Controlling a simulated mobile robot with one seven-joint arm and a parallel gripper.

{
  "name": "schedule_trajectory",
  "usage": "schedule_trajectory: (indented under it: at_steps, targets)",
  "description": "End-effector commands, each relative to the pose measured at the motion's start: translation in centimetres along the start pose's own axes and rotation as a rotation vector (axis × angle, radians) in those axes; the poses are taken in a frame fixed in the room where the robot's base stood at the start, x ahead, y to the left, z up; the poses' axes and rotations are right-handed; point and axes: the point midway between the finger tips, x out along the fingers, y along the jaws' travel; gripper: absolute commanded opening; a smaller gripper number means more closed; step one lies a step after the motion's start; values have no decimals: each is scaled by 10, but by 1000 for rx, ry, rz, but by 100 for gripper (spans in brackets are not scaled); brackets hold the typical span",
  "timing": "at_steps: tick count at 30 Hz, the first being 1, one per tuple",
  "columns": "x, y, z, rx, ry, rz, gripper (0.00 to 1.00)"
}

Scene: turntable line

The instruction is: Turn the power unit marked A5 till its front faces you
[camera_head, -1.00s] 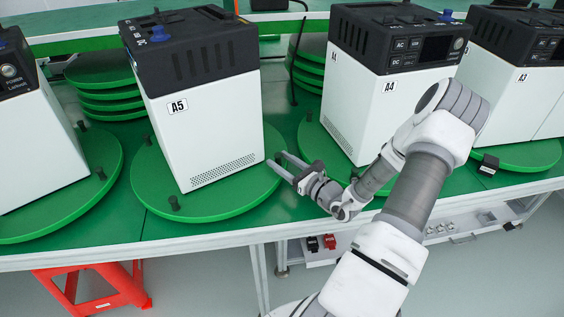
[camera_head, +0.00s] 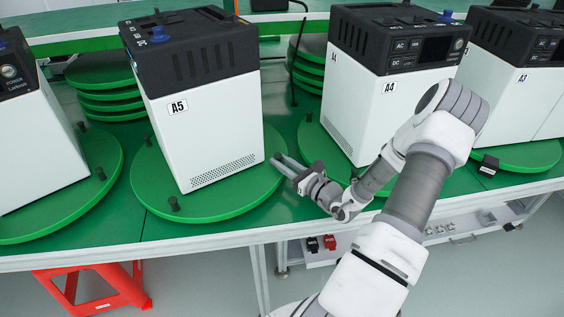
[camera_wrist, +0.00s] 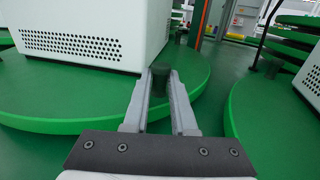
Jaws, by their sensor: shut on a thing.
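The power unit marked A5 (camera_head: 205,125) is a white box with a black top. It stands on a round green turntable (camera_head: 150,195). The face towards me carries the A5 label, dark slots and a vent grille; no display panel shows on it. Dark pegs stand near the turntable's rim, one at the front (camera_head: 174,203). My gripper (camera_head: 277,158) is at the turntable's right rim, shut on a dark peg. In the wrist view the peg (camera_wrist: 161,76) is between the fingertips, beside the unit's lower white wall (camera_wrist: 100,30).
Unit A4 (camera_head: 350,110) stands on its own turntable to the right, with a peg (camera_wrist: 270,68) near its rim. Another white unit (camera_head: 35,150) stands on a turntable at the left. Green discs are stacked behind (camera_head: 105,100). A red stool (camera_head: 95,285) is below the table.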

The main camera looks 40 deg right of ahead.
Motion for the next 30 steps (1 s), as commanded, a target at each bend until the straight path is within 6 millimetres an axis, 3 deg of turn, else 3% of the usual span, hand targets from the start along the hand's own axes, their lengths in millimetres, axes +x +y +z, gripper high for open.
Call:
schedule_trajectory:
  at_steps: [25,30]
  targets:
    - [0,0,0,0,1,0,0]
    - [6,-9,0,-2,1,-1,0]
